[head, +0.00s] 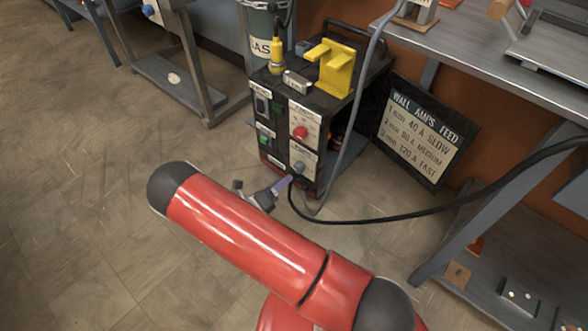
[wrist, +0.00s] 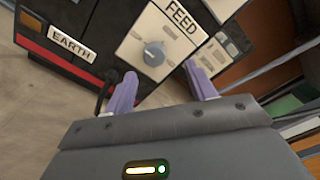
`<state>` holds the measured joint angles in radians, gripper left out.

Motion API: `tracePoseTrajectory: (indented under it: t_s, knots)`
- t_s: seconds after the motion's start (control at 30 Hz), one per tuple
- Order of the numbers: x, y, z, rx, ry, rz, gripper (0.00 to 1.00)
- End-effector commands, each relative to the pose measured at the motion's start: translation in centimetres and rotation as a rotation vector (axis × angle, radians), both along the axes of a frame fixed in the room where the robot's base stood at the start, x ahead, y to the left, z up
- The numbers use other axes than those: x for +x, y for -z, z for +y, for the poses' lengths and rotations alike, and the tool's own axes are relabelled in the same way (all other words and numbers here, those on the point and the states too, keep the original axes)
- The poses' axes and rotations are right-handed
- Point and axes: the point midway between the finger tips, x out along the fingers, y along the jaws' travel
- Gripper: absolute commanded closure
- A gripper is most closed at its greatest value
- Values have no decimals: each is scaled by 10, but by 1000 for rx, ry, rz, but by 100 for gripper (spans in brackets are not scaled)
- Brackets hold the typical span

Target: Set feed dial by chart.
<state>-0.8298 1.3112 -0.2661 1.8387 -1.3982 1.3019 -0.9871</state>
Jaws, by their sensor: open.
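The feed dial (wrist: 154,54) is a grey knob on a pale plate marked FEED, seen in the wrist view just beyond my fingertips. In the head view the feed dial (head: 299,167) sits low on the front of the black welding machine (head: 328,110). My gripper (wrist: 158,84) is open, with its two purple fingers apart and nothing between them. The dial appears between the fingers but farther off; contact is not visible. In the head view my gripper (head: 277,190) is just left of and below the dial. The chart (head: 425,129) reads 1 mm 40 A slow, 2 mm 80 A medium, 3 mm 120 A fast.
A red knob (head: 299,132) is on the panel above the feed dial. A black cable (head: 420,213) runs from the machine's lower front to the right. An EARTH label (wrist: 71,44) is left of the dial. A grey bench (head: 500,60) stands right. Floor at left is clear.

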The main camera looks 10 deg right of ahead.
Motion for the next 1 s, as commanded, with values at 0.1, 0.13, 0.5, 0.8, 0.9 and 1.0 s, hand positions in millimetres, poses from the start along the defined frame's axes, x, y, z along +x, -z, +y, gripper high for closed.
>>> tracePoseTrajectory:
  t_s: [0.1, 0.13, 0.5, 0.8, 0.9, 1.0]
  knots:
    - [2, 10, 2, -36, -35, 22, 44]
    - [3, 10, 0, -39, -37, 24, 44]
    - [34, 11, -44, -38, -34, 26, 44]
    - [46, 10, -60, -36, -35, 25, 44]
    - [47, 10, -60, -36, -35, 25, 44]
    - [47, 10, -60, -36, -35, 25, 44]
